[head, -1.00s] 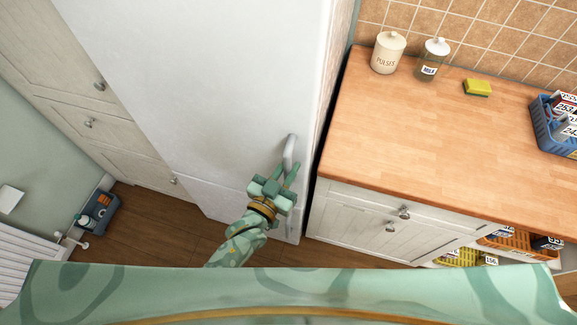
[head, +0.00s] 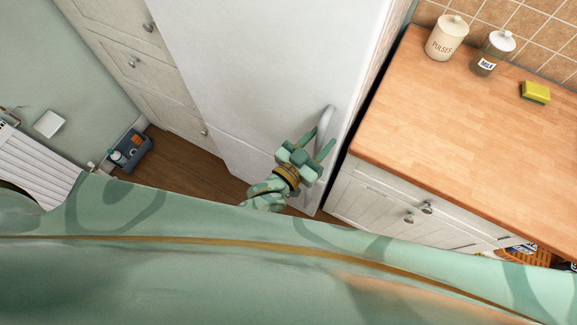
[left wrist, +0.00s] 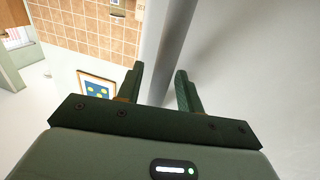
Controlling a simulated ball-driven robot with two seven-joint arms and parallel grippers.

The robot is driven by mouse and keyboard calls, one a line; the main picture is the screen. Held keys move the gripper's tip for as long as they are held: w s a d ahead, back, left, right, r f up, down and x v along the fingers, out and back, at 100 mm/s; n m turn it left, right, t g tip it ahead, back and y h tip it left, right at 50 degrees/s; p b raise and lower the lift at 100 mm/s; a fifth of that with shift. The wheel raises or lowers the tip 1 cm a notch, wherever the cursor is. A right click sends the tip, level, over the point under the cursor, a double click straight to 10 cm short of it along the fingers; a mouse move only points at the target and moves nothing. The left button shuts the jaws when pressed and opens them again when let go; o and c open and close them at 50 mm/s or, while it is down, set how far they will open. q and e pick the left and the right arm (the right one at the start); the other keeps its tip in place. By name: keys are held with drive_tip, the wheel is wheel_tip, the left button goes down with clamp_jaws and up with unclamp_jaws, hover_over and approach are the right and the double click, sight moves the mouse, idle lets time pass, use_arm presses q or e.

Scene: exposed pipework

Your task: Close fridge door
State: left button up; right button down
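The white fridge door (head: 265,75) fills the middle of the head view. I see no clear gap at its edge there. Its pale curved handle (head: 326,122) is near the door's right edge. My green left gripper (head: 321,139) is at the handle's lower end, with its two fingers spread apart. In the left wrist view, the open left gripper (left wrist: 160,72) has a pale bar, apparently the handle (left wrist: 158,45), showing between and beyond its fingers. I cannot tell whether they touch it. The door surface (left wrist: 255,80) fills the right side there. My right gripper is not in view.
A wooden counter (head: 450,125) stands right of the fridge, with a pulses jar (head: 447,37), a milk jar (head: 493,52) and a yellow sponge (head: 535,92). Pale cupboards (head: 135,65) stand to the left. A blue caddy (head: 131,150) and radiator (head: 38,165) are farther left.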

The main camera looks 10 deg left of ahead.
use_arm(q)
drive_tip(key=v, duration=1.5)
drive_tip(key=shift+s+a, duration=0.2)
drive_tip(key=shift+s, duration=0.05)
drive_tip(key=s+a+f+g+y+b, duration=0.2)
drive_tip(key=s+a+f+g, duration=0.3)
drive_tip(key=f, duration=0.9)
drive_tip(key=s+a+f+n+g+y+b, duration=0.1)
drive_tip(key=s+a+f+g+y+b, duration=0.2)
drive_tip(key=s+f, duration=0.8)
drive_tip(key=s+a+f+n+g+y+b, duration=0.1)
drive_tip(key=s+a+f+g+y+b, duration=0.2)
drive_tip(key=f, duration=1.4)
drive_tip(key=s+a+g+b, duration=0.1)
drive_tip(key=s+a+g, duration=0.3)
drive_tip(key=s+a, duration=0.2)
drive_tip(key=shift+a, duration=0.1)
